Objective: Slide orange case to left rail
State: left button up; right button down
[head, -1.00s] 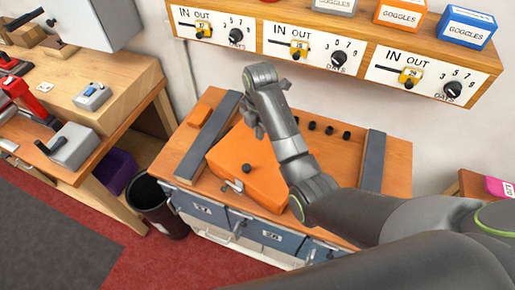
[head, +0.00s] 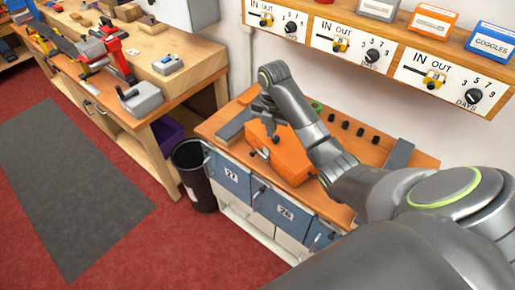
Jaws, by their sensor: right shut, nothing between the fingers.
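The orange case (head: 292,160) lies flat on the wooden top of the cabinet, with a dark knob and a latch on its near side. The left rail (head: 233,125) is a grey bar just left of the case. The case's left end is close to this rail; I cannot tell whether they touch. My right gripper (head: 262,109) is shut and empty, above the back left part of the case. My right forearm hides part of the case's back and right side. My left gripper is out of view.
A second grey rail (head: 398,156) lies at the right of the top, with several black knobs (head: 345,126) behind the case. A shelf with dials (head: 372,55) hangs above. A black bin (head: 194,175) stands left of the cabinet, beside a wooden workbench (head: 190,84).

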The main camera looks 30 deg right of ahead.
aim_at(276, 139)
jog(key=shift+w+d+f+b, duration=0.55)
jog(key=shift+f+b, duration=0.1)
jog(key=shift+f, duration=1.05)
jog(key=shift+w+d+f+b, duration=0.45)
jog(key=shift+d+f+b, duration=0.2)
jog(key=shift+f, duration=1.1)
jog(key=shift+w+d+f+b, duration=0.5)
jog(key=shift+f+b, duration=0.2)
jog(key=shift+f, duration=1)
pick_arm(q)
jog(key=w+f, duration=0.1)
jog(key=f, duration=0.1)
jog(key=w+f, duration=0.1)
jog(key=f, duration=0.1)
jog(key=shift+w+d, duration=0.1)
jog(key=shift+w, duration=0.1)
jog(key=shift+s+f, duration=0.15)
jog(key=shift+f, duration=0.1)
pick_arm(e)
jog(key=shift+w+d+r, duration=0.1)
jog(key=shift+w+d, duration=0.45)
jog(key=shift+d, duration=0.2)
